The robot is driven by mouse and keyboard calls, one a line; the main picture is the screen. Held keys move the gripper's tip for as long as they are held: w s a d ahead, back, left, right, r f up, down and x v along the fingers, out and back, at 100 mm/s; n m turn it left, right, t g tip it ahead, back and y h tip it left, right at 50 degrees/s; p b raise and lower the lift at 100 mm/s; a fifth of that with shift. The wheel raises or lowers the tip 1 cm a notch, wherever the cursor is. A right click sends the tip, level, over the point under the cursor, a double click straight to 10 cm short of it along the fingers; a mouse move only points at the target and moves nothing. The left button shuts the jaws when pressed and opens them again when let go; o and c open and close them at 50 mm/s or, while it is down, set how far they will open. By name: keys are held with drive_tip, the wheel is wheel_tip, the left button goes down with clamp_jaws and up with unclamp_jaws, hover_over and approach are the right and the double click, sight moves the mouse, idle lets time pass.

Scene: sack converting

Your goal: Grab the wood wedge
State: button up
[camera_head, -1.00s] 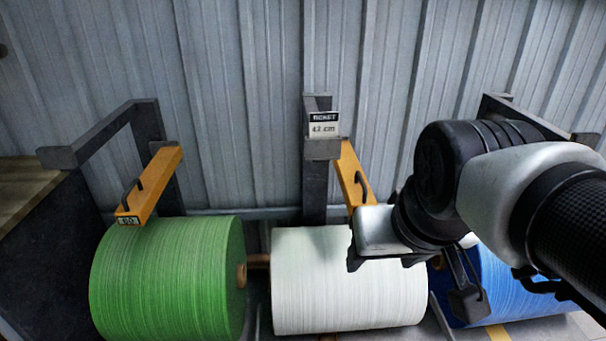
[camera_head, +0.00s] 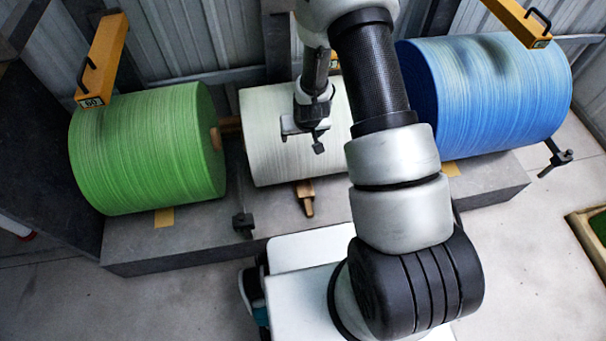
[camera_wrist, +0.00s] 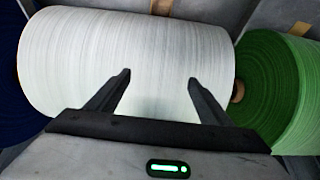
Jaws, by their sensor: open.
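The wood wedge (camera_head: 306,196) is a small light-brown piece with a narrower end toward me. It lies on the grey plinth at the near foot of the white roll (camera_head: 262,140). My gripper (camera_head: 304,141) is above the white roll, beyond the wedge and apart from it. In the wrist view my gripper (camera_wrist: 160,78) has its two fingers spread with nothing between them, over the white roll's surface. A tan patch (camera_wrist: 162,6) shows at the top edge of the wrist view; I cannot tell if it is the wedge.
A green roll (camera_head: 147,150) stands left and a blue roll (camera_head: 490,95) right. Yellow arms (camera_head: 103,60) hang above the rolls. Dark brackets (camera_head: 243,224) stick out at the plinth's (camera_head: 190,244) front edge. Floor at the lower left is clear.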

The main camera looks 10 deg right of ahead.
drive_tip(key=s+f, duration=0.4)
drive_tip(key=f, duration=0.6)
drive_tip(key=p, duration=0.1)
approach(306, 193)
drive_tip(key=f+b, duration=0.3)
drive_tip(key=shift+w+a, duration=0.15)
drive_tip(key=shift+a, duration=0.2)
drive_tip(key=b+x, duration=0.1)
drive_tip(key=x, duration=0.1)
drive_tip(key=b+x, duration=0.1)
drive_tip(key=x, duration=0.1)
drive_tip(key=b+x, duration=0.1)
drive_tip(key=x, duration=0.1)
drive_tip(key=shift+w+d+f, duration=0.1)
drive_tip(key=shift+w+d, duration=0.3)
drive_tip(key=shift+w, duration=0.05)
drive_tip(key=c, duration=1.2)
drive_tip(key=shift+c, duration=0.5)
